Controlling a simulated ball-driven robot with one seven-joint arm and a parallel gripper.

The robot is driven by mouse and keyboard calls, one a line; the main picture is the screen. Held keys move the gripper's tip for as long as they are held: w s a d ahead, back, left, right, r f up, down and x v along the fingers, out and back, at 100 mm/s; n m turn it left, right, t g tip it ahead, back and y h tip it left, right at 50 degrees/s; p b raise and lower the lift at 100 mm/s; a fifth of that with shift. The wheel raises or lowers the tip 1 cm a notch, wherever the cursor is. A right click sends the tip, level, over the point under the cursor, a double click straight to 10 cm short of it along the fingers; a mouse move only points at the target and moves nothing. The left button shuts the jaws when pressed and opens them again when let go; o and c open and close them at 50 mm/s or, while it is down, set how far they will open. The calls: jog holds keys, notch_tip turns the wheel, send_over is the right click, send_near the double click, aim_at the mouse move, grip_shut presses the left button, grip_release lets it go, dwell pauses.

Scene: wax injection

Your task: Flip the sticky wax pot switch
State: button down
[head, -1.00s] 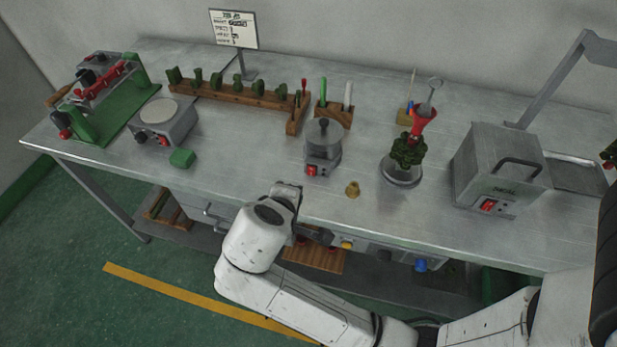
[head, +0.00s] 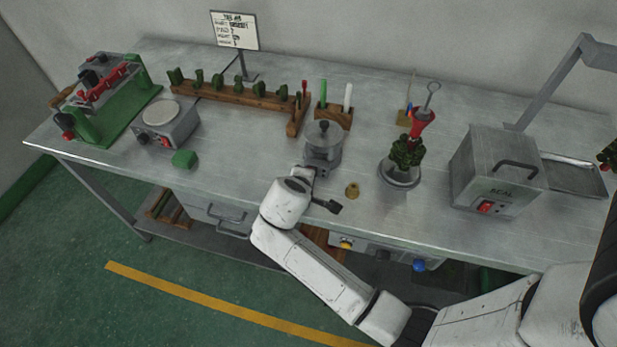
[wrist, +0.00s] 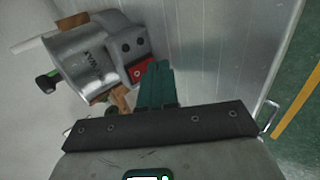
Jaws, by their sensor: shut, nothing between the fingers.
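The sticky wax pot (head: 322,150) is a grey metal cylinder with a knobbed lid, standing near the front of the bench. In the wrist view the pot (wrist: 88,66) appears tilted and carries the letters "WAX". Its red switch (wrist: 142,70) sits on a grey front block beside two dark knobs or holes. My gripper (wrist: 160,76) is shut and empty, its green-looking fingertips close beside the switch; I cannot tell whether they touch it. In the head view my wrist and hand hide the switch.
A small brass piece (head: 352,190) stands on the bench just right of the pot. A wooden holder (head: 333,115) is behind it.

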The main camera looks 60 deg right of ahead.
jog(key=shift+w+d, duration=0.15)
jog(key=shift+d, duration=0.15)
jog(key=shift+d+f+b, duration=0.1)
jog(key=shift+f+b, duration=0.15)
jog(key=shift+b, duration=0.2)
jog(key=shift+r, duration=0.2)
jog(key=shift+r+p, duration=0.1)
jog(key=shift+p, duration=0.25)
jog(key=shift+r+p, duration=0.75)
